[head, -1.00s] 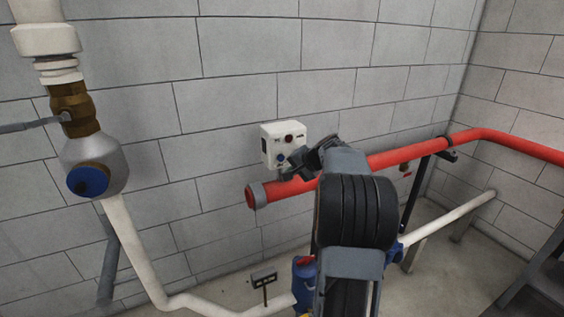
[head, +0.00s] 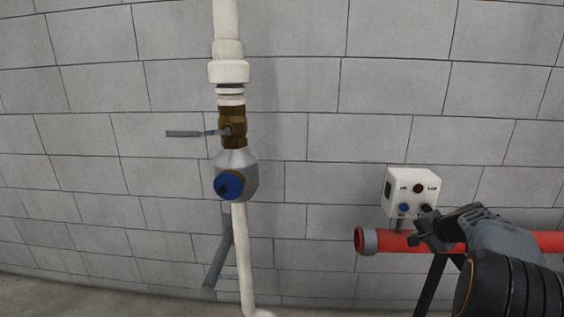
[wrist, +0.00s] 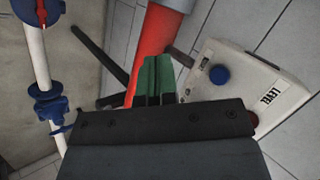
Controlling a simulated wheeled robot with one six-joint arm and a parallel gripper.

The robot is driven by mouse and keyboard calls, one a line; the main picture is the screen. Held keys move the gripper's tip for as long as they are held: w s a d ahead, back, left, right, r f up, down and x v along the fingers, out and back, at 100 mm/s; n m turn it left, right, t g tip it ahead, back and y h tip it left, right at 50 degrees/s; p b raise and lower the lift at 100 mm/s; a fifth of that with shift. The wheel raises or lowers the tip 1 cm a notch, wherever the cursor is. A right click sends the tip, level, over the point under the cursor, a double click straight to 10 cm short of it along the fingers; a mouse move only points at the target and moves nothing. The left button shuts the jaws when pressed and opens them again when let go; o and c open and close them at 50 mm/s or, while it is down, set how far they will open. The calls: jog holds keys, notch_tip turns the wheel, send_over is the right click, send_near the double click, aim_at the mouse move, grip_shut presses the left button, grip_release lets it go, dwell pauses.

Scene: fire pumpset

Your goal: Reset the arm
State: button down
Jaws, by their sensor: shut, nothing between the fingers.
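My gripper (head: 428,230) is at the lower right in the head view, in front of the red pipe and just below the control box. In the wrist view my gripper (wrist: 159,75) shows as two green fingertips closed together with nothing between them. The fingertips overlap the red pipe in that picture; whether they touch it I cannot tell. My dark arm runs from the gripper to the lower right corner of the head view.
A white control box (head: 410,193) with knobs is on the block wall; it also shows in the wrist view (wrist: 248,85). The red pipe (head: 370,241) runs right. A white pipe (head: 227,30) with a brass lever valve (head: 233,127) and blue-capped fitting (head: 236,176) stands left of centre.

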jog(key=s+a+f+n+g+h+p, duration=0.1)
jog(key=s+a+n+g, duration=0.1)
jog(key=s+a+n, duration=0.4)
jog(key=s+a+n+g+h+p, duration=0.1)
jog(key=s+a+n, duration=0.5)
jog(key=s+a, duration=0.9)
jog(key=a+g, duration=0.1)
jog(key=a, duration=0.4)
jog(key=shift+s+f+g, duration=0.35)
jog(key=shift+g, duration=0.05)
